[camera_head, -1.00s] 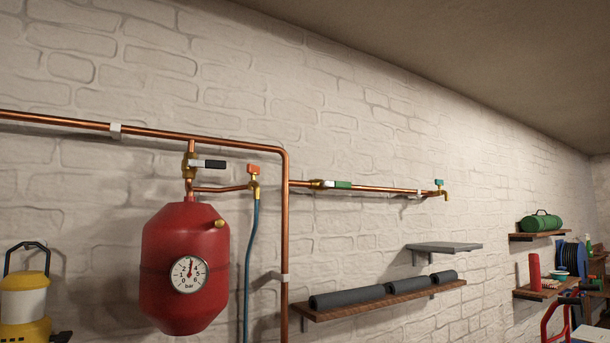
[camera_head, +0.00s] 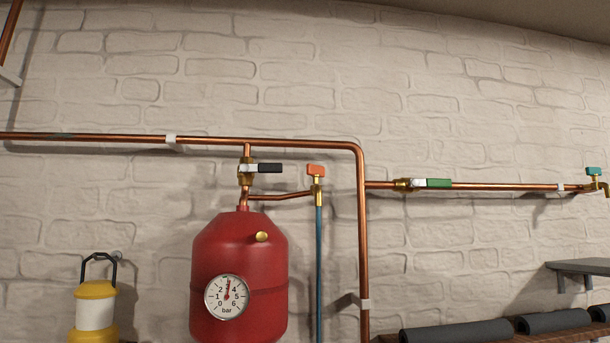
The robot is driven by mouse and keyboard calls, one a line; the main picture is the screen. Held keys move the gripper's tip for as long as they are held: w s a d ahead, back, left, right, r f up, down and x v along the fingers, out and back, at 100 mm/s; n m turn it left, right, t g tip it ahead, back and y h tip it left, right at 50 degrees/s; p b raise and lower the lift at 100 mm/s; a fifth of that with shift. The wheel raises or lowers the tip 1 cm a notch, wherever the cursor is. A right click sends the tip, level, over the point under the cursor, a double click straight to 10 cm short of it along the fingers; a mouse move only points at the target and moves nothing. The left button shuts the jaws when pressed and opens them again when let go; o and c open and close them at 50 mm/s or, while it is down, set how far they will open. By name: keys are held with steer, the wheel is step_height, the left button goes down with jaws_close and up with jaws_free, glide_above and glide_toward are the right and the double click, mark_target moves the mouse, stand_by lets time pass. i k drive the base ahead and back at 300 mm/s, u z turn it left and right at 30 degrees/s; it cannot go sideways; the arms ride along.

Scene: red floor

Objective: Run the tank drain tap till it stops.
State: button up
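A red pressure tank (camera_head: 262,262) hangs below the copper pipe, with a round dial gauge (camera_head: 227,297) marked in bar on its front; the needle points almost straight up. A brass tap with an orange handle (camera_head: 316,171) sits at the end of a short branch beside the tank, and a blue hose (camera_head: 319,260) runs down from it. A valve with a black lever (camera_head: 268,168) is just above the tank, its lever lying level. My gripper does not show in the view.
A green-lever valve (camera_head: 437,183) is on the right-hand pipe, which ends in a teal-handled tap (camera_head: 594,172). A yellow lantern (camera_head: 95,310) is at lower left. A shelf with dark rolls (camera_head: 455,331) and a grey shelf (camera_head: 582,266) are at lower right.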

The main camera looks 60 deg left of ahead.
mark_target(315, 170)
steer(key=u, duration=0.5)
steer(key=i, duration=0.6)
steer(key=u, duration=0.6)
